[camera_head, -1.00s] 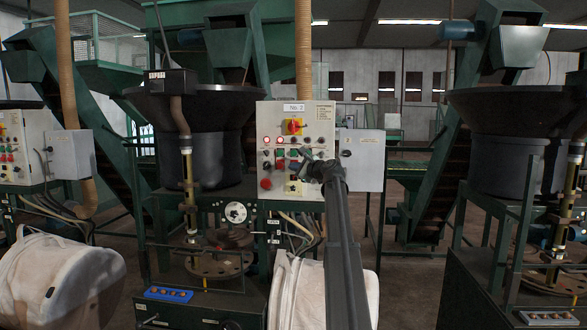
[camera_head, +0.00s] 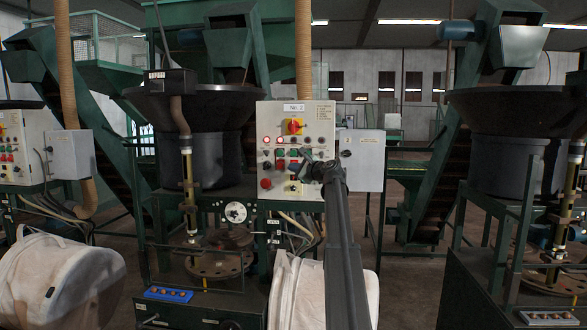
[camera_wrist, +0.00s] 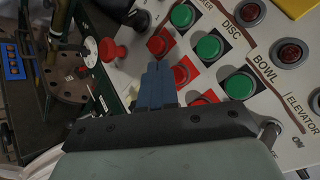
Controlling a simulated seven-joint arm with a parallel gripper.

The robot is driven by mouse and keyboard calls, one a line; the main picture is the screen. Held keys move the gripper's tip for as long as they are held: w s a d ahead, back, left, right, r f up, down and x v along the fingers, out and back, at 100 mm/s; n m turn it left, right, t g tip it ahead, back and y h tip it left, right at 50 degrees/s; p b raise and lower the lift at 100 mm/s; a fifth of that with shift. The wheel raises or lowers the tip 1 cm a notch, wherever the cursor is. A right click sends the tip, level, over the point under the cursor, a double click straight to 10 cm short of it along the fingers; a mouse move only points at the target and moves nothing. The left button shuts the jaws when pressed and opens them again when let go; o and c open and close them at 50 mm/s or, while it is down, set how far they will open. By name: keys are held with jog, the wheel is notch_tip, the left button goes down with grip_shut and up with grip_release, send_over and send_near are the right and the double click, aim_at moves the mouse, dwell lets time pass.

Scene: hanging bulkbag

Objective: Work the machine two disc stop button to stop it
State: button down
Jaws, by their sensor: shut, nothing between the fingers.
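The machine two control panel (camera_head: 258,125), marked No. 2, stands mid-view. In the wrist view, its face (camera_wrist: 218,75) has columns of lamps, green buttons and red buttons. In the DISC column a green button (camera_wrist: 208,47) sits above a red stop button (camera_wrist: 183,74). My gripper (camera_wrist: 157,66) is shut and empty, its blue fingertips close beside that red button and partly over its left edge. I cannot tell whether they touch it. In the head view my gripper (camera_head: 305,168) is at the panel's lower right and hides some buttons.
Other red buttons, one in the column to the left (camera_wrist: 160,42) and one under BOWL (camera_wrist: 205,98), lie close to the fingers. A red mushroom button (camera_wrist: 112,50) sticks out to the left.

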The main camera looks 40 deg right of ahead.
jog(key=shift+s+a, duration=1.75)
jog(key=shift+s, duration=0.05)
